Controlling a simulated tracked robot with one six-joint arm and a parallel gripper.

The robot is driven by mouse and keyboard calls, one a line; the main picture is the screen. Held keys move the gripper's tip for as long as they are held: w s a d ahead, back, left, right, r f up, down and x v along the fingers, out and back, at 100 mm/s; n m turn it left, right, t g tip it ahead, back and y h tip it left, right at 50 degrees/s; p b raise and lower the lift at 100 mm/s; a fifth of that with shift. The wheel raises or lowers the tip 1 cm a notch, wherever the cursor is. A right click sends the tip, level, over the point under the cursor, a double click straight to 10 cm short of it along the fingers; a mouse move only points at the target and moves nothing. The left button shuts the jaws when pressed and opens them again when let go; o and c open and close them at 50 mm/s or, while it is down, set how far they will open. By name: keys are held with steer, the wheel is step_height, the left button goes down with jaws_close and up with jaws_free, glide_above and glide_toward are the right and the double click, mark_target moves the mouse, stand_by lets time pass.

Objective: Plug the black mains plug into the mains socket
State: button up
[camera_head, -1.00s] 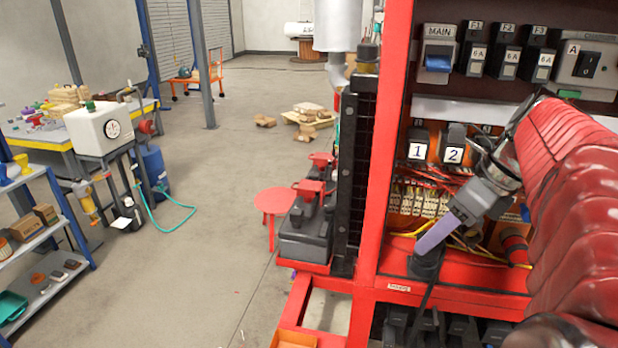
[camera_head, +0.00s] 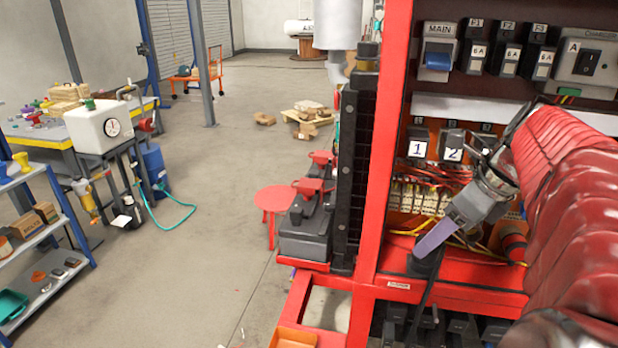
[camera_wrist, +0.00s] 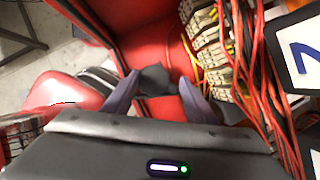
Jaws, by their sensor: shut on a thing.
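My gripper (camera_head: 428,246) reaches into the red-framed cabinet from the right, its purple fingers pointing down and left. It is shut on the black mains plug (camera_head: 424,265), which it holds over the red ledge. A dark cable hangs down from the plug across the front of the frame. In the wrist view the black plug (camera_wrist: 153,80) sits between the two purple fingertips (camera_wrist: 157,91), with red panel behind it. I cannot make out the mains socket in either view.
Breakers, a blue MAIN switch (camera_head: 438,60) and a charger panel (camera_head: 588,62) are above. Blocks labelled 1 and 2 (camera_head: 452,148), terminal strips (camera_head: 420,192) and loose red and yellow wires are close around my gripper. A red upright (camera_head: 393,130) stands left of it.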

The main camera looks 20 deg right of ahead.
steer(key=o, duration=1.2)
steer(key=v, duration=1.3)
steer(key=shift+s+r, duration=0.2)
steer(key=shift+r, duration=0.1)
